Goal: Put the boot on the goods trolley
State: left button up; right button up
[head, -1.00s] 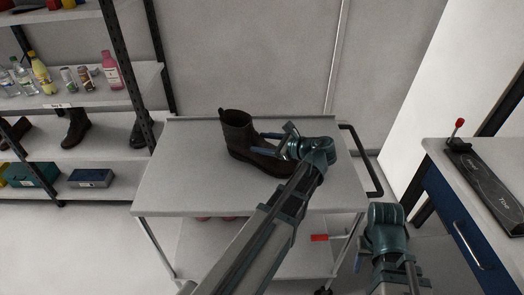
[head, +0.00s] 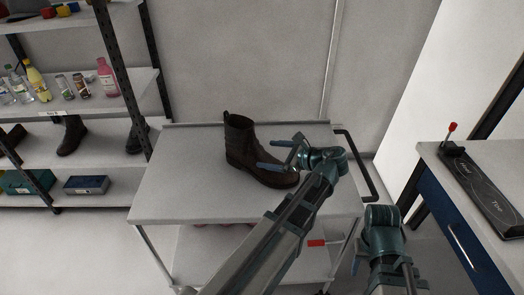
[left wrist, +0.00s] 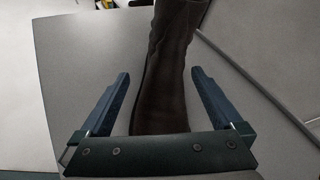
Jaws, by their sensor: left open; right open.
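The dark brown boot (head: 241,143) stands upright on the top deck of the goods trolley (head: 172,190), with its toe to the right. My left gripper (head: 270,155) is open at the boot's front, above its toe end. In the left wrist view the boot (left wrist: 168,60) shows between the two spread blue fingers (left wrist: 160,74), with gaps at both sides; it is partly cut off by the frame. My right gripper (head: 362,258) is low at the right beside the trolley; its fingers are mostly hidden.
A shelf rack (head: 105,85) with bottles, boots and boxes stands at the left. The trolley's dark handle (head: 357,165) is at its right end. A blue-fronted bench (head: 450,215) stands at the right. The trolley deck's left part is clear.

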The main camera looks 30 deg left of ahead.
pick_arm(q)
jog(key=p+v, duration=0.2)
jog(key=v, duration=0.5)
jog(key=shift+d, duration=0.15)
jog(key=s+d+f+n+h, duration=0.3)
jog(key=s+d+f, duration=0.1)
jog(key=s+d+f+n+h+p, duration=0.1)
jog(key=s+d+f+n+h, duration=0.2)
jog(key=d+f, duration=0.1)
jog(key=shift+s+f+h+p, duration=0.1)
jog(key=shift+s+h+p, duration=0.2)
jog(key=shift+s, duration=0.05)
jog(key=s+d+f+n+g+h, duration=0.1)
jog(key=s+d+f+n+h, duration=0.2)
jog(key=s+d+n+h, duration=0.3)
jog(key=s+d, duration=0.1)
jog(key=d, duration=0.3)
jog(key=shift+s+d+g+p, duration=0.15)
jog(key=shift+d+g+p, duration=0.15)
jog(key=shift+p, duration=0.1)
jog(key=shift+f, duration=0.1)
